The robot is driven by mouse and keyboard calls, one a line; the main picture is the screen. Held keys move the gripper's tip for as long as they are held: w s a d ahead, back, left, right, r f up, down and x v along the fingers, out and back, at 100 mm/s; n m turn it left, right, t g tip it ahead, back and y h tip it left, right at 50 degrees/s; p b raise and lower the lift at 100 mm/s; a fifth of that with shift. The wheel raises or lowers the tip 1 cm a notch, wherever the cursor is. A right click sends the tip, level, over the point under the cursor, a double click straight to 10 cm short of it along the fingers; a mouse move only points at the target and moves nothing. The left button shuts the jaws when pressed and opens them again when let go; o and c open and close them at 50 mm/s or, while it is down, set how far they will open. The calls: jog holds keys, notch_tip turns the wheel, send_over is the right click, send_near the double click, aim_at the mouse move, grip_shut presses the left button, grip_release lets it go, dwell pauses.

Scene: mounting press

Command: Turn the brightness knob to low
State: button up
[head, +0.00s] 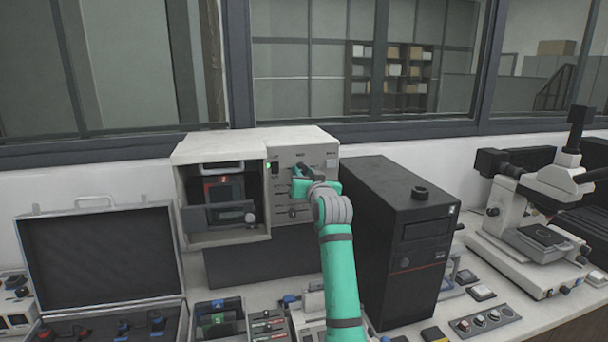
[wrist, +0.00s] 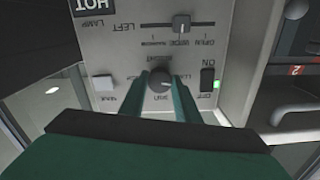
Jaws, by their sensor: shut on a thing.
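A dark round knob (wrist: 161,78) with a pale pointer mark sits on the press's light grey control panel (wrist: 120,45), which appears upside down in the wrist view. The small lettering around the knob is too blurred to confirm that it is the brightness knob. My gripper (wrist: 163,84) has its two green fingers on either side of the knob, shut on it. In the head view, my gripper (head: 302,180) reaches the panel on the right part of the press (head: 220,147) and hides the knob.
A slider (wrist: 181,24), a white button (wrist: 103,83) and an ON/OFF switch (wrist: 207,80) with a green light are close to the fingers. A black computer tower (head: 420,240) stands right of my arm. An open case (head: 95,255) and small trays crowd the bench front.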

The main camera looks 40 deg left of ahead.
jog(key=shift+f, duration=0.1)
jog(key=o, duration=1)
jog(key=shift+o, duration=0.2)
jog(key=v, duration=1)
jog(key=shift+s+d, duration=0.25)
jog(key=shift+s, duration=0.05)
